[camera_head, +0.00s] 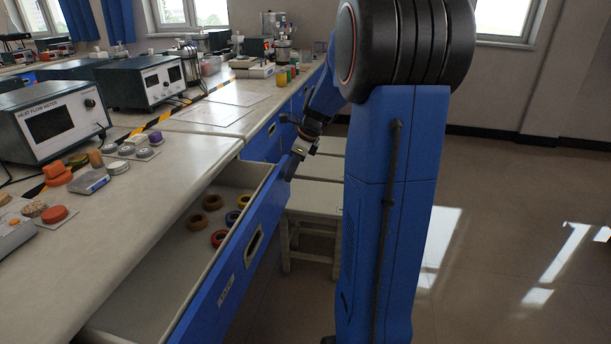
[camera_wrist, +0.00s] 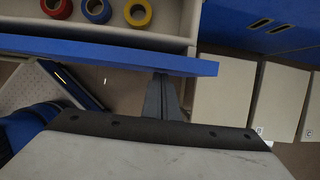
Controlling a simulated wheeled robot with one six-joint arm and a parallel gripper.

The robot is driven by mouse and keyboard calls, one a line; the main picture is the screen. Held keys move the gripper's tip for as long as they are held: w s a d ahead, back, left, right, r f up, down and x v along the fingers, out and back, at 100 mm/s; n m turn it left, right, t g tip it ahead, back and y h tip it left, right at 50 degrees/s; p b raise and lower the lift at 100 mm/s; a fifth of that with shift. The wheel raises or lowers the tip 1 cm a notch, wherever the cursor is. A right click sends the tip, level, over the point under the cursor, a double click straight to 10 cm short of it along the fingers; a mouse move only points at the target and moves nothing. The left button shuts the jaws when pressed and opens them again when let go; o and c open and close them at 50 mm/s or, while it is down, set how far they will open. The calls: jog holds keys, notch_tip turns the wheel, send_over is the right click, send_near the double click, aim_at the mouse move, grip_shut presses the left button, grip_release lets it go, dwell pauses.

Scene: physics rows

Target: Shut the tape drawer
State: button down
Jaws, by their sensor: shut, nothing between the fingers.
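The tape drawer (camera_head: 249,240) stands pulled out from under the bench, its blue front panel facing right with a cut-out handle and a label. Several rolls of tape (camera_head: 219,238) lie inside, in brown, red, blue and yellow. The drawer front also crosses the wrist view (camera_wrist: 90,53), with a red, a blue and a yellow roll behind it. My gripper (camera_head: 291,164) is at the outer side of the front panel, near its far end. In the wrist view its fingers (camera_wrist: 162,95) are together and empty, their tips at the panel. I cannot tell whether they touch it.
White stools (camera_head: 310,203) stand beyond the drawer, close to my gripper. The bench top (camera_head: 165,190) carries meters (camera_head: 55,118), small scales and coloured pieces. The floor on the right (camera_head: 520,220) is clear.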

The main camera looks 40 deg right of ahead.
aim_at(246, 167)
jog(key=w+a, duration=0.3)
jog(key=w, duration=0.1)
jog(key=w+a, duration=0.3)
jog(key=w, duration=0.1)
jog(key=w+a, duration=0.3)
jog(key=w, duration=0.1)
jog(key=shift+w+a, duration=0.3)
jog(key=shift+a, duration=0.1)
jog(key=shift+s+d, duration=0.1)
